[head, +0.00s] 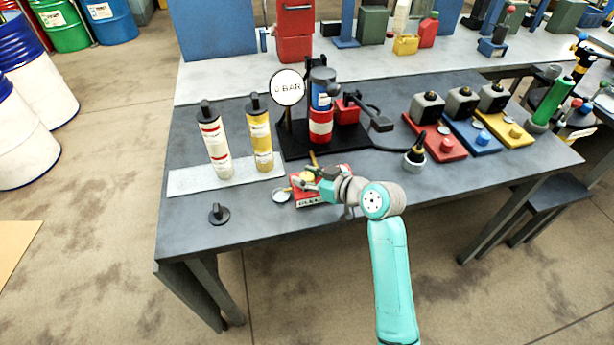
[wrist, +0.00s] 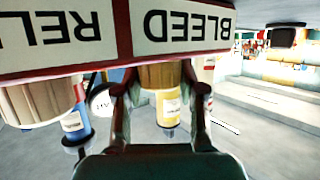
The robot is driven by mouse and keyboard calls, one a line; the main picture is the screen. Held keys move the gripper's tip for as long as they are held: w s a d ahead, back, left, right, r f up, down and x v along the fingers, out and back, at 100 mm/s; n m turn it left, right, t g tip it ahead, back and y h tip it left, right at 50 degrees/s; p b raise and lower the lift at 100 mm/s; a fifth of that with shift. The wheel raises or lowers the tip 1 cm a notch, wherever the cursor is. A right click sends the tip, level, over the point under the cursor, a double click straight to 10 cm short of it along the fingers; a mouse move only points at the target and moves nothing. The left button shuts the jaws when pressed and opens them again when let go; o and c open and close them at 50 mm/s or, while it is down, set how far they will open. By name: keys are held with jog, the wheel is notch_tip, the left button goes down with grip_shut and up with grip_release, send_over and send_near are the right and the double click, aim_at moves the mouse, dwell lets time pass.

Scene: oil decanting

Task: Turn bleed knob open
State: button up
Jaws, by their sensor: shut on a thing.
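The bleed knob (wrist: 160,77) is a brass-coloured cylinder beside the BLEED label (wrist: 185,25), which appears upside down in the wrist view. My gripper (wrist: 160,88) has one finger on each side of this knob and is shut on it. In the head view my gripper (head: 308,180) is at the small red block (head: 302,200) near the table's front edge and hides much of it. A second brass knob (wrist: 30,104) sits beside the partly cut-off REL label (wrist: 55,28), outside the fingers. The knob's turn angle cannot be told.
Behind the block stand a gauge (head: 287,88) reading in BAR and a red-and-blue cylinder (head: 321,110) on a black base. White (head: 215,142) and yellow (head: 260,135) cartridges stand left. A small round dish (head: 281,195) is close to the block. The front-left table is mostly clear.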

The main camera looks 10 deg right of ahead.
jog(key=shift+m, duration=0.3)
jog(key=m+t+h, duration=0.2)
jog(key=m+h, duration=0.1)
jog(key=shift+a+h, duration=0.15)
jog(key=shift+h, duration=0.25)
jog(key=m+h, duration=0.5)
jog(key=h, duration=0.1)
jog(key=shift+m+h, duration=0.3)
jog(key=shift+m, duration=0.1)
jog(key=m+g+h, duration=0.2)
jog(key=m+h, duration=0.2)
jog(key=shift+h, duration=0.3)
jog(key=shift+m+g+h, duration=1.7)
jog(key=shift+m+h, duration=0.1)
jog(key=shift+m, duration=0.4)
jog(key=shift+g, duration=0.3)
jog(key=o, duration=1.2)
jog(key=shift+c, duration=0.2)
